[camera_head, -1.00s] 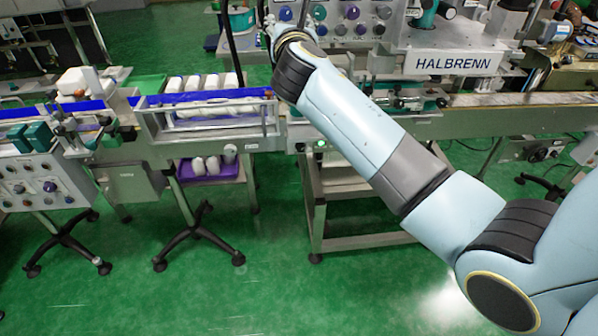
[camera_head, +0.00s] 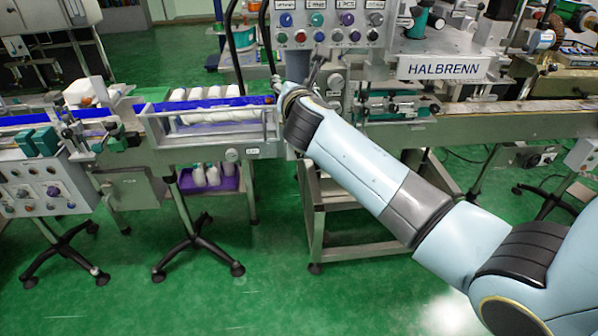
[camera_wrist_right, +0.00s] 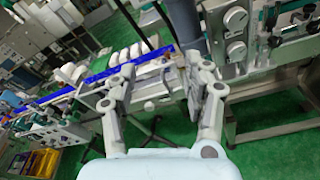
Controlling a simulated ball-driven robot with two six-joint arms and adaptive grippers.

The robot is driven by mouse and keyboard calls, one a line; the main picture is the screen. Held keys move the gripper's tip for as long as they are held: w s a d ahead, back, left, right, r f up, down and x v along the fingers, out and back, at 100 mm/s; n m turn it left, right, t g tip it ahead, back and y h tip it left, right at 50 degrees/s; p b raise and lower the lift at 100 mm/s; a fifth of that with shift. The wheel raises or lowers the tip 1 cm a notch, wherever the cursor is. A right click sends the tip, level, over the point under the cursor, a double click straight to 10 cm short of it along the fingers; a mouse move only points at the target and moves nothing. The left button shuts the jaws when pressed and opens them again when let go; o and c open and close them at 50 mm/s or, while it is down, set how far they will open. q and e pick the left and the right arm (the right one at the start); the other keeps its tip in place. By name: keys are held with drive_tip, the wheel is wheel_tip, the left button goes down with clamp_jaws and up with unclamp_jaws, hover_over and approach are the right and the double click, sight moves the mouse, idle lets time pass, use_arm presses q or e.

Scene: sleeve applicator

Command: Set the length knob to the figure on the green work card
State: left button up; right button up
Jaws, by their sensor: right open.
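A grey control panel (camera_head: 328,22) with several coloured knobs and small labels stands at the top middle of the head view. The labels are too small to read, so I cannot tell which knob sets the length. Two grey round dials (camera_head: 335,82) sit below the panel; they show in the wrist view (camera_wrist_right: 237,50) right of the fingers. I cannot make out a green work card. My left gripper is not in view.
A conveyor with a blue belt (camera_head: 152,98) and white bottles (camera_head: 205,92) runs on the left. A purple tray (camera_head: 222,182) of bottles is below it.

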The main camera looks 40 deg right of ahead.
drive_tip(key=s+f+m+g+y+b, duration=0.1)
drive_tip(key=s+f+b, duration=0.1)
drive_tip(key=f, duration=0.7)
drive_tip(key=s+a+f+m+g+y+b, duration=0.1)
drive_tip(key=s+f+m+b, duration=0.1)
drive_tip(key=f, duration=0.8)
drive_tip(key=shift+m+g+b, duration=0.3)
drive_tip(key=shift+b, duration=0.2)
drive_tip(key=shift+r, duration=0.1)
drive_tip(key=s+a+f+m+g+y+b, duration=0.15)
drive_tip(key=s+f+b, duration=0.25)
drive_tip(key=s+f, duration=0.6)
drive_tip(key=s+f+m+g+b, duration=0.1)
drive_tip(key=s+f+g+b, duration=0.35)
drive_tip(key=f, duration=0.95)
drive_tip(key=s+a+f+m+y+b, duration=0.1)
drive_tip(key=s+f+m+b, duration=0.15)
drive_tip(key=s+f, duration=0.85)
drive_tip(key=s+a+f+m+g+y+b, duration=0.1)
drive_tip(key=s+a+f+m+g+b, duration=0.1)
drive_tip(key=s+f+m, duration=0.6)
drive_tip(key=s+a+f+m+g+y+b, duration=0.1)
drive_tip(key=s+f+m, duration=0.8)
drive_tip(key=s, duration=1)
drive_tip(key=shift+a+g+y+b, duration=0.35)
drive_tip(key=shift+a+g+b, duration=0.1)
drive_tip(key=shift+g+b, duration=0.55)
